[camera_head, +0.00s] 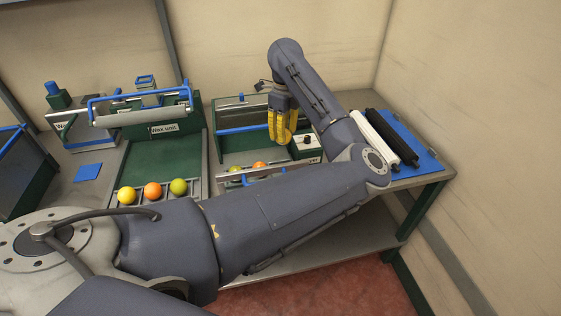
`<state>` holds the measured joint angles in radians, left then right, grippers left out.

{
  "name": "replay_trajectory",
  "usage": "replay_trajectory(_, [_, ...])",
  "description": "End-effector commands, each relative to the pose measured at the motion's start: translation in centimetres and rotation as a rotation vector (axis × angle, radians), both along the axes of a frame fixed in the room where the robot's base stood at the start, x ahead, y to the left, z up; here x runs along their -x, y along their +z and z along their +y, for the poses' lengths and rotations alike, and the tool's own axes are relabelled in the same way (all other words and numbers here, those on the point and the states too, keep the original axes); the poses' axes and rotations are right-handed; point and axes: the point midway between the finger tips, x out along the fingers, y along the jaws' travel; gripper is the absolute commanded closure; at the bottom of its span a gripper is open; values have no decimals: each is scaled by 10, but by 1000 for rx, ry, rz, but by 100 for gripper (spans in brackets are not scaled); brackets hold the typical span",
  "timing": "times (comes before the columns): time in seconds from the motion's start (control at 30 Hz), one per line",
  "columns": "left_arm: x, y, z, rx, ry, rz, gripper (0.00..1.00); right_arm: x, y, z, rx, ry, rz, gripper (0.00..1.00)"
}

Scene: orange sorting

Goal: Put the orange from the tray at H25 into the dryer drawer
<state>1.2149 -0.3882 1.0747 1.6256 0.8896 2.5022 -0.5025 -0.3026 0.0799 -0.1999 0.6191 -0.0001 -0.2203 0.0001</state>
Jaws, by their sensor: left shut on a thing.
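My left gripper (283,138), with yellow fingers, points down over the right part of the green-framed unit at the back centre. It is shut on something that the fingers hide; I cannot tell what. A blue bar (238,130) on that unit runs close to the fingers. Lower in the same unit, a green-yellow fruit (235,173) and an orange fruit (259,167) show partly behind a front rail. In front of the wax unit, a yellow fruit (127,195), an orange fruit (152,190) and a green fruit (178,187) sit in a row. No H25 label is readable. My right gripper is not in view.
The wax unit (164,128) stands left of centre. A small white control box (304,146) is beside my left gripper. A blue board (418,157) with a white and a black roller lies at the right end. My left arm crosses the foreground and hides the bench front.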

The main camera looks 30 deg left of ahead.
Motion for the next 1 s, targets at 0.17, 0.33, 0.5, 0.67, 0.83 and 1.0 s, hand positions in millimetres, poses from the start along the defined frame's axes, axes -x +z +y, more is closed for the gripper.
replay_trajectory(0.17, [1, -40, 1, -2, 1, 5, 100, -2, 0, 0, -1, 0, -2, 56])
replay_trajectory(0.33, [1, -69, 1, -2, 1, 3, 100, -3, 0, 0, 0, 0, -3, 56])
replay_trajectory(0.5, [0, -84, 1, -2, 2, 0, 100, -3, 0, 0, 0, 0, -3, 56])
replay_trajectory(0.67, [0, -91, 0, -1, 1, 0, 100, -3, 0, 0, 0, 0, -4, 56])
replay_trajectory(0.83, [1, -109, 1, -2, 0, 2, 100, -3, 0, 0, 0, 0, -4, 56])
replay_trajectory(1.0, [0, -124, 1, -1, 1, 0, 100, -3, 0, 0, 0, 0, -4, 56])
